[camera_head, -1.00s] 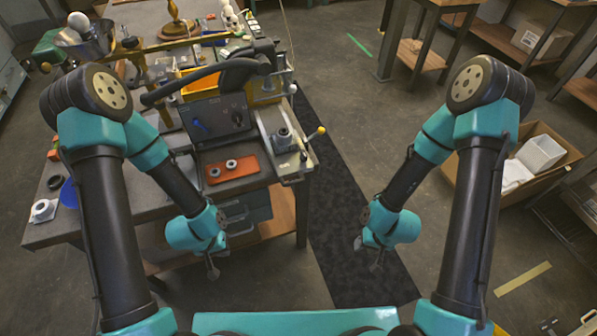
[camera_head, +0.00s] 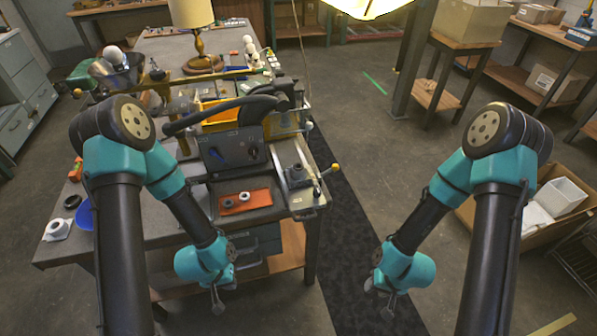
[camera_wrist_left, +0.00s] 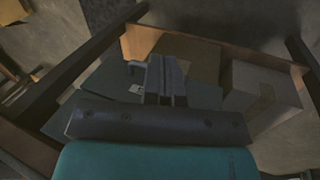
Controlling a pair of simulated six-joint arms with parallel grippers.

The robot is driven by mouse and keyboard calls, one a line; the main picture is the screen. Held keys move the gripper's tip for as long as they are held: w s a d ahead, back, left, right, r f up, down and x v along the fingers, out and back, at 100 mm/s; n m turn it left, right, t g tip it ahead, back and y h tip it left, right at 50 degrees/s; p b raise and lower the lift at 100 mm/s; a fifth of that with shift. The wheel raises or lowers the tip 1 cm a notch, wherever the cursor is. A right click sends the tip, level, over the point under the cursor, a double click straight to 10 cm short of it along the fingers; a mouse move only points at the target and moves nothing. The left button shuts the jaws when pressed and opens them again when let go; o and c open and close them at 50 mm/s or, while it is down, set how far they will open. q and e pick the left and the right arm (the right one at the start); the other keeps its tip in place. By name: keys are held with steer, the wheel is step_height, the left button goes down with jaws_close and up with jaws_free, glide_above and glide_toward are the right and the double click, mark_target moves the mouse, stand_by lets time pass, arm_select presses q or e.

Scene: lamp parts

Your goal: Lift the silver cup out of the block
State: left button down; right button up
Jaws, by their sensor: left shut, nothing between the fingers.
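A grey block (camera_head: 297,179) with a short round metal piece (camera_head: 296,169) at its top stands at the right end of the workbench. The metal piece may be the silver cup; it is too small to be sure. My left gripper (camera_head: 218,304) hangs in front of the bench, below its top and well apart from the block. In the left wrist view its fingers (camera_wrist_left: 165,98) are together and empty. My right gripper (camera_head: 387,306) hangs over the floor right of the bench, away from everything. Its jaws are too small to read.
An orange mat (camera_head: 247,201) with two small ring-shaped parts lies left of the block. The floor right of the bench is clear.

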arm_select(q)
steer(key=shift+c, duration=1.2)
jaws_free()
